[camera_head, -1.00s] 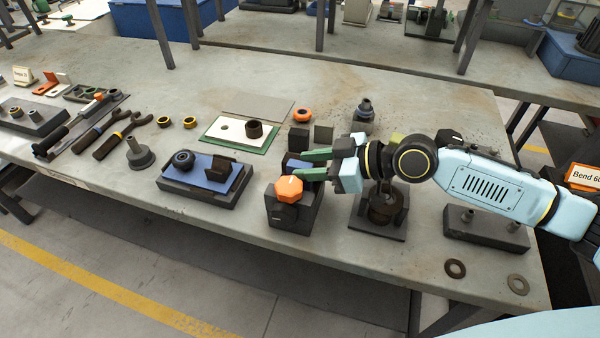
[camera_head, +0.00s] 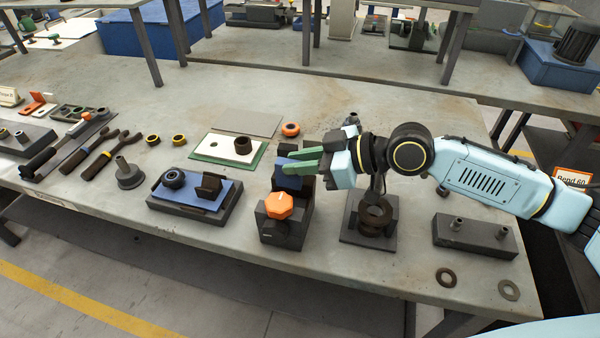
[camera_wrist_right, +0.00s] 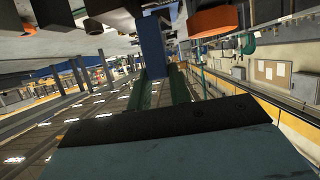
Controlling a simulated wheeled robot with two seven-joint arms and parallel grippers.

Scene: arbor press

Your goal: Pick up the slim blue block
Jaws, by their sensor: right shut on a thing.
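The slim blue block (camera_head: 288,181) is at the fixture with the orange knob, on its far side, partly hidden by my fingers. My right gripper (camera_head: 296,160) comes in from the right, with its green fingers shut on the block. In the right wrist view the block (camera_wrist_right: 152,48) stands between the fingertips (camera_wrist_right: 160,82). I cannot tell whether it still touches the fixture. My left gripper is not in view.
The orange knob (camera_head: 279,205) sits just in front of the block. A blue-topped plate (camera_head: 206,198) with dark parts lies to the left, and a dark stand with rings (camera_head: 372,220) to the right. A white plate (camera_head: 222,148) lies behind.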

